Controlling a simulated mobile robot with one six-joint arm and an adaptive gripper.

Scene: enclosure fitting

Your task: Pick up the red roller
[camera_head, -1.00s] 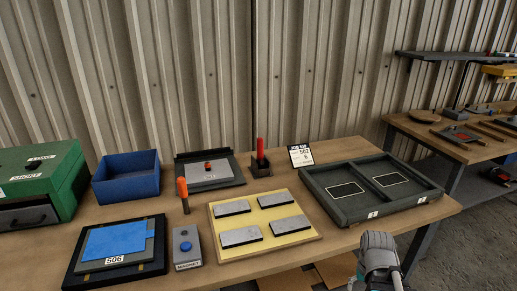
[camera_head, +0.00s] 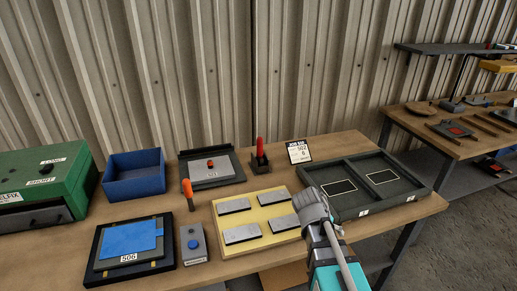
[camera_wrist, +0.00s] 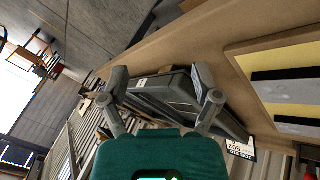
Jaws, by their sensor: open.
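The red roller (camera_head: 260,147) stands upright in a small black holder (camera_head: 259,164) at the back middle of the bench; only its red upper part shows clearly. In the wrist view, a bit of red (camera_wrist: 310,174) shows at the lower right edge beside a dark block, probably the roller in its holder. My gripper (camera_head: 312,203) is in front of the roller and to its right, over the bench between the yellow board and the dark tray. In the wrist view my gripper (camera_wrist: 160,82) has its two fingers wide apart with nothing held between them.
A yellow board (camera_head: 277,212) with several grey bars lies left of my gripper. A dark two-bay tray (camera_head: 408,189) is at right. A job card (camera_head: 298,151) stands right of the roller. An orange-handled tool (camera_head: 187,188) stands at left, near a blue bin (camera_head: 135,185).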

